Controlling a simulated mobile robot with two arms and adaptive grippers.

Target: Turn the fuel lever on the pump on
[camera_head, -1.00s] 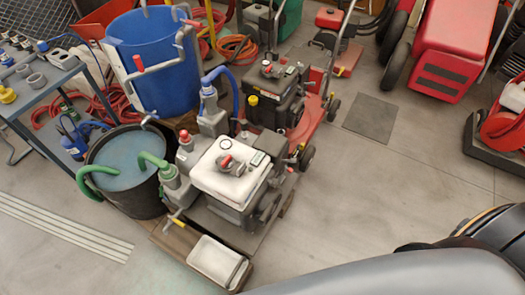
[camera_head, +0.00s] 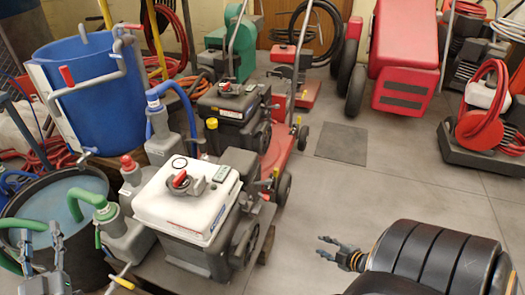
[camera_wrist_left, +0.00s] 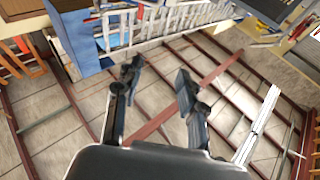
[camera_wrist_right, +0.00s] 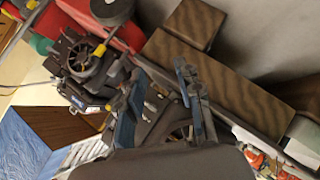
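The pump (camera_head: 190,205) has a white tank with a red-topped cap (camera_head: 180,180) and a dark engine body below. A small yellow-handled lever (camera_head: 122,282) is low at its front left. Another small yellow part shows on its right side (camera_head: 268,183). I cannot tell which is the fuel lever. My left gripper (camera_head: 42,236) is open and empty at the lower left, in front of the dark tub. My right gripper (camera_head: 327,247) is to the right of the pump, over bare floor, apart from it. In the right wrist view its fingers (camera_wrist_right: 156,92) are spread and empty.
A blue barrel (camera_head: 100,85) and a dark tub (camera_head: 75,188) with green hoses stand left of the pump. A red machine with a black engine (camera_head: 235,115) stands close behind it. Bare floor (camera_head: 400,195) is free to the right.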

